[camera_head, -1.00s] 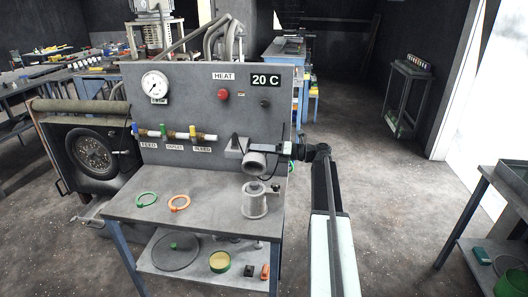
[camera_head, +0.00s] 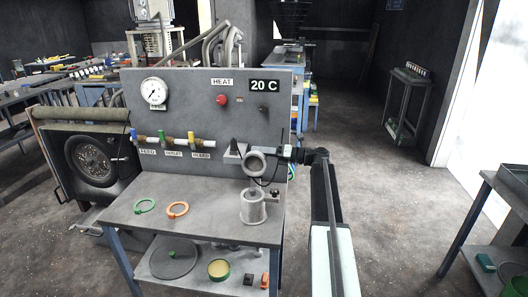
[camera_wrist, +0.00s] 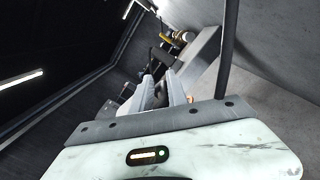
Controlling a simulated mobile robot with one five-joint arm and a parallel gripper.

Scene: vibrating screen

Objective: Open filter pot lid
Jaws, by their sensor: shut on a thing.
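A grey cylindrical pot (camera_head: 254,212) stands upright on the right of the bench top in the head view. Above it, apart from the pot, is a round grey piece (camera_head: 255,173), which appears to be the filter pot lid. It is tilted, with its ring-shaped face towards the camera. My gripper (camera_head: 284,153) reaches in from the right and is shut at the edge of this piece; the exact contact is too small to see. In the wrist view, the pale fingers (camera_wrist: 163,92) are close together, with a dark bar beyond them. The pot and lid are not clear there.
The panel (camera_head: 190,95) behind the bench carries a gauge (camera_head: 154,91), a red button (camera_head: 222,100) and valves. A green ring (camera_head: 145,206) and an orange ring (camera_head: 177,210) lie on the left of the bench top (camera_head: 210,218). Open floor lies right of my arm.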

